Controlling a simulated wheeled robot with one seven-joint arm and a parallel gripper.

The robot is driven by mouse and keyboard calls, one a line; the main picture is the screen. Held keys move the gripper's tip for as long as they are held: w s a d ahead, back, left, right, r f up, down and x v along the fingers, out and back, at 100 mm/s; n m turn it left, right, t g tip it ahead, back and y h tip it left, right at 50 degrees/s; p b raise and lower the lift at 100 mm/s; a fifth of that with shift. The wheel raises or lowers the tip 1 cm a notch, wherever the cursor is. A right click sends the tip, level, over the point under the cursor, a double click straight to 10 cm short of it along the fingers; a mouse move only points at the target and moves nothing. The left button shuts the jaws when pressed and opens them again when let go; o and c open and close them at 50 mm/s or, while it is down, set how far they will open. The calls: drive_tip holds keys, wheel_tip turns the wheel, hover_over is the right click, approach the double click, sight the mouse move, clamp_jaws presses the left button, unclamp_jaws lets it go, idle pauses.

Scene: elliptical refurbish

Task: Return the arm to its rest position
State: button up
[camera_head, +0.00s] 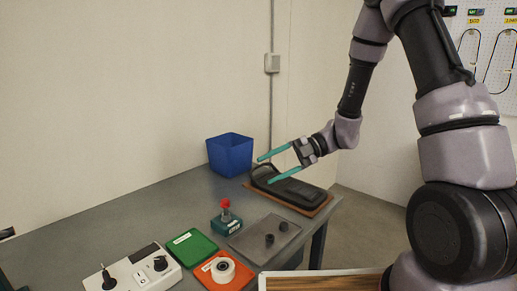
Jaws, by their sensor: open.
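My gripper (268,169) is at the end of my arm, which reaches in from the right. Its two teal fingers are spread apart with nothing between them. They point left, above the back right part of the grey table (130,222). I cannot tell how large the gap between the fingers and the device is.
A blue bin (230,154) stands at the back, left of the fingers.

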drive_tip(key=s+d+r+n+t+h, duration=0.5)
drive_tip(key=d+r+n, duration=0.5)
drive_tip(key=n, duration=0.7)
drive_tip(key=s+d+r+n+t+h, duration=0.5)
drive_tip(key=d+r+n, duration=0.6)
drive_tip(key=n, duration=0.7)
drive_tip(key=shift+s+r+t+h, duration=0.4)
drive_tip(key=shift+s+r+h, duration=0.15)
drive_tip(key=shift+h, duration=0.15)
